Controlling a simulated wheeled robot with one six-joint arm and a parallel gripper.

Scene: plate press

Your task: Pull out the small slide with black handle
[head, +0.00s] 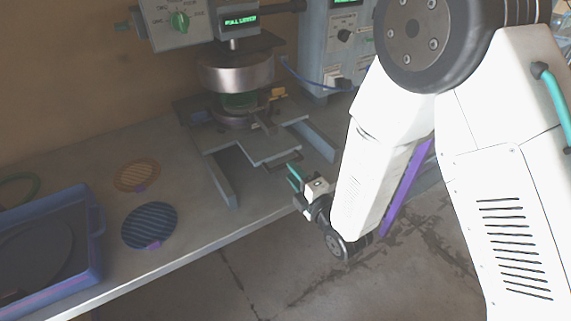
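The press (236,72) stands on the bench at the upper middle. A flat grey slide plate (262,147) sticks out from under its round metal head towards the front. A small dark bar (284,161) at the plate's front edge may be the black handle, but it is too small to be sure. My gripper (292,178), with teal fingers, is just in front of and below that bar, near the bench's front edge. I cannot tell whether the fingers touch anything or how far apart they are.
Two grey rails (223,178) flank the slide. On the bench lie an orange ribbed disc (137,175), a dark blue ribbed disc (149,226) and a blue-purple tray (96,235). A control box (326,65) stands behind. Bare bench lies left of the rails.

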